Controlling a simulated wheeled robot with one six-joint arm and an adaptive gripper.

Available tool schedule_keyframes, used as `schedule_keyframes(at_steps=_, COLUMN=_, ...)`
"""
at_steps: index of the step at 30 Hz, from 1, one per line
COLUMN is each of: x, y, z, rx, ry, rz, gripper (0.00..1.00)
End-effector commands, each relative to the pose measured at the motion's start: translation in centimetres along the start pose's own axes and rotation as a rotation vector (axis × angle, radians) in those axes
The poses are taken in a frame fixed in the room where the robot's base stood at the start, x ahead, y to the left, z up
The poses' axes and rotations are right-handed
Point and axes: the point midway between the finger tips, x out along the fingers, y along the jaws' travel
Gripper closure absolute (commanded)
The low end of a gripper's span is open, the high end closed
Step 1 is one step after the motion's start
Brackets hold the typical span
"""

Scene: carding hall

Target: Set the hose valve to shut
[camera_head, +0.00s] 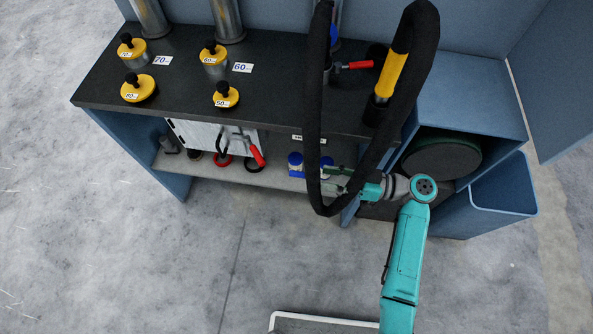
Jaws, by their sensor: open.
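The hose valve (328,72) sits near the back of the dark bench top, partly hidden behind the thick black hose. Its red lever (358,65) points right, roughly level across the picture. The black hose (312,110) hangs in a long loop over the bench's front edge, and its right side rises to a yellow nozzle part (391,76). My gripper (330,179) is open and empty in front of the lower shelf, below and well apart from the lever. Its fingers point left and overlap the loop's lower end in view; I cannot tell whether they touch it.
Yellow-topped weights (139,88) and number labels stand on the left of the bench top (180,97). A white box and a red-handled clamp (256,155) are on the lower shelf (215,172). Blue-capped jars (295,160) stand beside my gripper. A blue bin (500,205) is at right. Floor in front is mostly clear.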

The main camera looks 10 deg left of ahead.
Motion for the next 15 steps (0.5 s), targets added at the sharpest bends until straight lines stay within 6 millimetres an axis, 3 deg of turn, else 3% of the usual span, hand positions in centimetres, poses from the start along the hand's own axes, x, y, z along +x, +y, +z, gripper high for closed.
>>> schedule_keyframes(at_steps=9, x=5.7, y=-0.1, z=0.1, rx=0.002, ry=-0.003, rz=-0.003, gripper=0.58)
schedule_keyframes(at_steps=15, x=8.2, y=0.0, z=0.1, rx=0.002, ry=-0.002, rz=-0.001, gripper=0.58)
